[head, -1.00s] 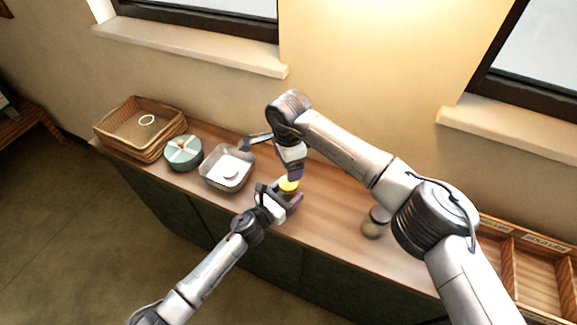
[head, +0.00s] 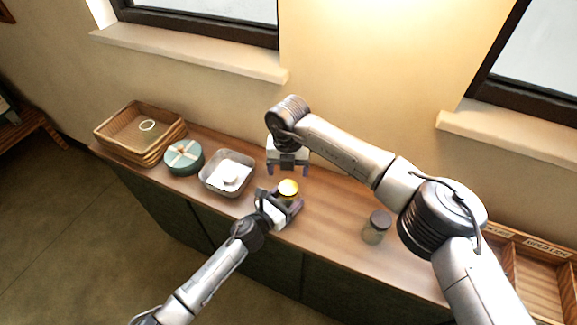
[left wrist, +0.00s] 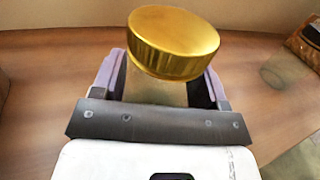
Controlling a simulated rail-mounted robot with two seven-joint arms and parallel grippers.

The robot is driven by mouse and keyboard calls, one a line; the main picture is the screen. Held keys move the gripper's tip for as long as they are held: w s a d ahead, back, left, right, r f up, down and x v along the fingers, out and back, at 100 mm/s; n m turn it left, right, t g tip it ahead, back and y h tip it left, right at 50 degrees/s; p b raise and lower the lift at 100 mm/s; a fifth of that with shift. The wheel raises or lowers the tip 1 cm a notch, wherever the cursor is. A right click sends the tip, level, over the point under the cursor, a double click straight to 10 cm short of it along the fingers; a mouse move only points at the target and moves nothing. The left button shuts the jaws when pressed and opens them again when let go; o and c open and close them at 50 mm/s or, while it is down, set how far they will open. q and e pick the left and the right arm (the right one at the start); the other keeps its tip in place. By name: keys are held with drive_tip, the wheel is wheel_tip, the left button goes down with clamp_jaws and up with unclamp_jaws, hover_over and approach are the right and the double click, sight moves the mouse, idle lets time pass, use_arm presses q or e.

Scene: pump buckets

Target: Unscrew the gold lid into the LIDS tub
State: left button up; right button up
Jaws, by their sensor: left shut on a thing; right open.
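The gold lid (head: 288,187) sits on top of a glass jar, near the middle of the counter in the head view. In the left wrist view the gold lid (left wrist: 172,42) looks slightly tilted on the pale jar body (left wrist: 155,88), which stands between the purple finger pads. My left gripper (head: 283,202) is shut on the jar below the lid. My right gripper (head: 288,171) is open and empty, just behind and above the lid, with its fingers pointing down. A grey tub (head: 205,183) with white contents stands left of the jar; I cannot read any label on it.
A round teal tin (head: 183,157) and stacked wicker baskets (head: 112,143) stand farther left. A dark-lidded jar (head: 376,228) stands to the right. A wooden divided tray (head: 510,262) with signs is at far right. The counter (head: 325,215) between the jars is clear.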

sight(288, 187)
drive_tip(key=m, duration=0.8)
drive_tip(key=shift+f+m, duration=0.1)
drive_tip(key=shift+m, duration=0.2)
drive_tip(key=shift+f, duration=3.9)
